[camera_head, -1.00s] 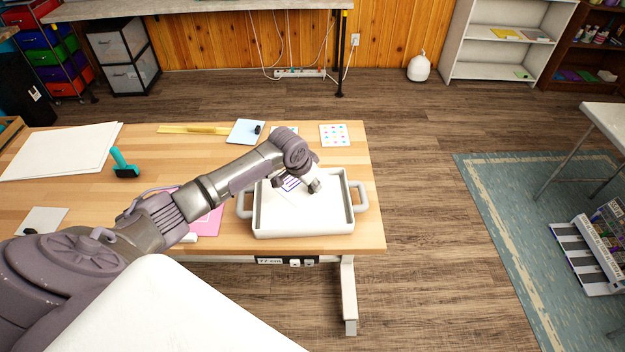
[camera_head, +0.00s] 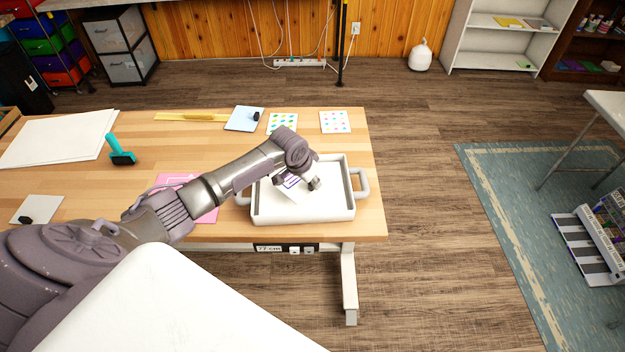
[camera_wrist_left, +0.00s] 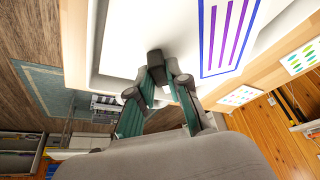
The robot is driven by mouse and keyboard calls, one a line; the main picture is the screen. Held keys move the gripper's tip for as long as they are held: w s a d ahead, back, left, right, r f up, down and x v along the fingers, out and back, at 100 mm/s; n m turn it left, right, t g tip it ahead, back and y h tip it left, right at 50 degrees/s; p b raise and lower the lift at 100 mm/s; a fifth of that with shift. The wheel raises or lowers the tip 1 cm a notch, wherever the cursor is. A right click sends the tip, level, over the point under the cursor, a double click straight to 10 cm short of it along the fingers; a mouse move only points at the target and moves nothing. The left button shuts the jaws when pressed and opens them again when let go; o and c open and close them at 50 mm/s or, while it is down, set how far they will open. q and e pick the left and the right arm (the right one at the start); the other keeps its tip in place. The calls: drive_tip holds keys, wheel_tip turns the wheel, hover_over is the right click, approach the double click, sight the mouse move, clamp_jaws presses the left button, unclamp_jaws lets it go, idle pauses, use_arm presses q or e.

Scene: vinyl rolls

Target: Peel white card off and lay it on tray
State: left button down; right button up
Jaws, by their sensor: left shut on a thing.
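The white card (camera_head: 284,192) with a purple striped design is over the inside of the white tray (camera_head: 303,217). In the left wrist view, the card (camera_wrist_left: 185,28) shows a blue outline and purple stripes. There a dark block (camera_wrist_left: 155,60) sits between the fingertips (camera_wrist_left: 158,78), at the card's edge. The card looks tilted; I cannot tell whether it touches the tray floor. My right gripper is out of view.
A pink sheet (camera_head: 207,212) lies left of the tray, partly behind my left arm. A teal-handled tool (camera_head: 120,150), a blue card (camera_head: 244,118) and dotted cards (camera_head: 334,122) lie on the wooden table (camera_head: 200,143).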

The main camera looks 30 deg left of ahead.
use_arm(q)
drive_tip(key=shift+f, duration=0.15)
drive_tip(key=shift+f, duration=0.35)
drive_tip(key=shift+f, duration=0.15)
idle(0.5)
drive_tip(key=shift+f+b, duration=0.45)
drive_tip(key=shift+f, duration=0.1)
drive_tip(key=shift+f, duration=0.15)
